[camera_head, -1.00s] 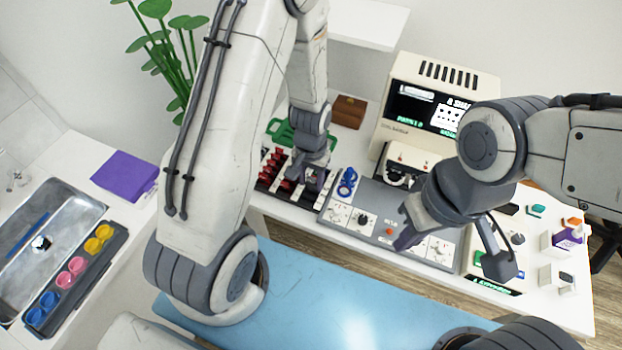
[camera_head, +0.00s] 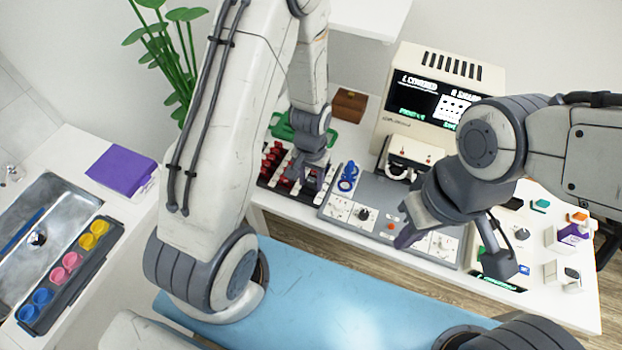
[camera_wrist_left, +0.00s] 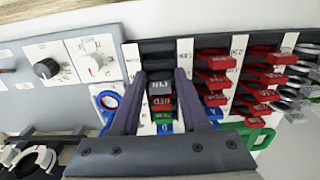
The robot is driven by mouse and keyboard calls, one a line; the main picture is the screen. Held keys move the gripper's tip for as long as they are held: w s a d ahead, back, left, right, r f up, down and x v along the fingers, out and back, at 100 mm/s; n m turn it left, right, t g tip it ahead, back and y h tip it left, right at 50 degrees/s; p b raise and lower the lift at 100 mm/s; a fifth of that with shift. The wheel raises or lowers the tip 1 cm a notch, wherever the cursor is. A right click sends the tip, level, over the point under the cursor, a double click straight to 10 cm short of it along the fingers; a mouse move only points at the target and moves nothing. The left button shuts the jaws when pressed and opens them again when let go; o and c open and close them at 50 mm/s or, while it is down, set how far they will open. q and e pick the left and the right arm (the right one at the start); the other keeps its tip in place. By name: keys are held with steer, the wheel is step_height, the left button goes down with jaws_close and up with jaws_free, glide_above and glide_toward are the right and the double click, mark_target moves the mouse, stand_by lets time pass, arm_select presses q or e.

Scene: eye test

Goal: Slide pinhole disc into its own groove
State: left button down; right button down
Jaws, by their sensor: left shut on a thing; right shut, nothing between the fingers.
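My left gripper (camera_head: 312,182) points down over the rack of tabbed discs on the white counter. In the left wrist view its two fingers (camera_wrist_left: 157,105) are closed around a dark tab with white letters, seemingly the pinhole disc (camera_wrist_left: 160,88). Red, green and blue tabs show just below it, partly between the fingers. The disc's lower part and its groove are hidden, so I cannot tell how deep it sits. My right gripper (camera_head: 403,240) is shut and empty above the front of the grey control panel.
Red tabs (camera_wrist_left: 265,77) stand in rows beside the left fingers, with white labelled strips between. Blue rings (camera_head: 348,177), a dial panel (camera_head: 364,214) and a cream machine with a screen (camera_head: 440,90) are close by. A green-handled thing (camera_head: 282,128) lies behind the rack.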

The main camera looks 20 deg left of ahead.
arm_select(q)
steer(key=shift+c, duration=1.6)
jaws_free()
step_height(320, 180, up, 10)
steer(key=shift+r, duration=0.25)
steer(key=shift+d, duration=0.1)
steer(key=s+d+r+m, duration=0.3)
steer(key=s+d+r, duration=0.3)
steer(key=s, duration=0.2)
steer(key=s+d+r+m+h, duration=0.1)
steer(key=s+d+r+m, duration=0.2)
steer(key=s, duration=0.6)
steer(key=d+r, duration=0.2)
steer(key=d, duration=0.1)
steer(key=shift+s+d+r+m, duration=0.15)
steer(key=shift+s+r+m, duration=0.15)
steer(key=shift+r+m, duration=0.1)
